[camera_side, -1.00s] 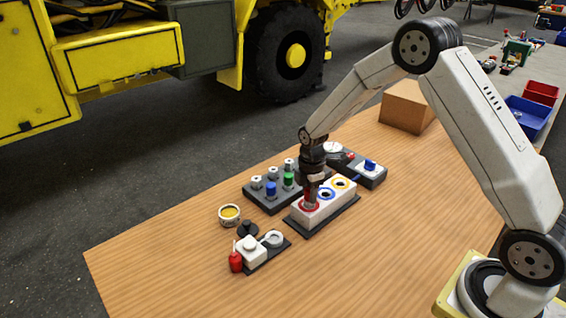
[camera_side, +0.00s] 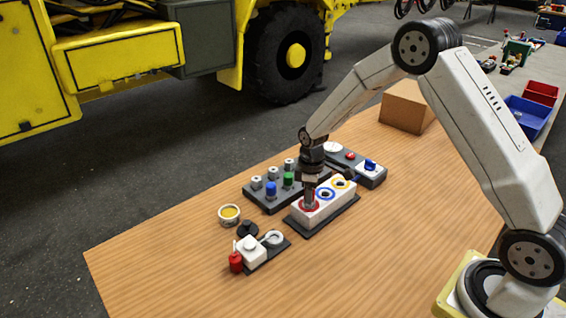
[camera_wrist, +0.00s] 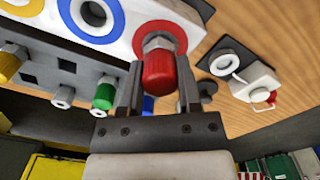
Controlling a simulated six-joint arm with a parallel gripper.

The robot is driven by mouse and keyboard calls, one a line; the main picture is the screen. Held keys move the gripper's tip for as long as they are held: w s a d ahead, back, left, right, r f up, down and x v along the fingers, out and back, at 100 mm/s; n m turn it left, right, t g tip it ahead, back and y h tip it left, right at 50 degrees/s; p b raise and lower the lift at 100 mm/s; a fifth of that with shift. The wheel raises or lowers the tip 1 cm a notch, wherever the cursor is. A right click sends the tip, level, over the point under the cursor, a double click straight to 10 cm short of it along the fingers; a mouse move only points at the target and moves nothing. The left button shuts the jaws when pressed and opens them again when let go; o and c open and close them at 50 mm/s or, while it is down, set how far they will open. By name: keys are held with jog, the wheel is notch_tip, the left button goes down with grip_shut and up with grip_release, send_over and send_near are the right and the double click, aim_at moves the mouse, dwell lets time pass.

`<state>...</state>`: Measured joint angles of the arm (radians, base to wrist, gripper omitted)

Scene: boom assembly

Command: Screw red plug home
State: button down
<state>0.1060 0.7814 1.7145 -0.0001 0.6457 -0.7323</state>
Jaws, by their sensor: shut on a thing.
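The red plug (camera_wrist: 158,70) stands at the red-ringed port (camera_wrist: 171,35) of the white block (camera_side: 328,207), its metal collar toward the opening. How deep it sits is hard to tell. My gripper (camera_wrist: 159,75) is shut on the red plug, one finger on each side of it. In the side view my gripper (camera_side: 309,197) points straight down over the red ring and hides most of the plug. The blue-ringed port (camera_side: 325,194) and yellow-ringed port (camera_side: 341,183) beside it look empty.
A dark rack (camera_side: 258,197) with blue, green and metal-topped plugs stands close behind the block. A control box (camera_side: 369,178) lies at its far end. The front table is clear.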

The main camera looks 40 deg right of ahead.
jog(key=m, duration=0.4)
jog(key=shift+m, duration=0.6)
jog(key=m, duration=0.3)
jog(key=shift+f+m, duration=0.1)
jog(key=shift+m, duration=0.2)
jog(key=m, duration=0.3)
jog(key=shift+m, duration=2.4)
jog(key=shift+c, duration=1.8)
grip_release()
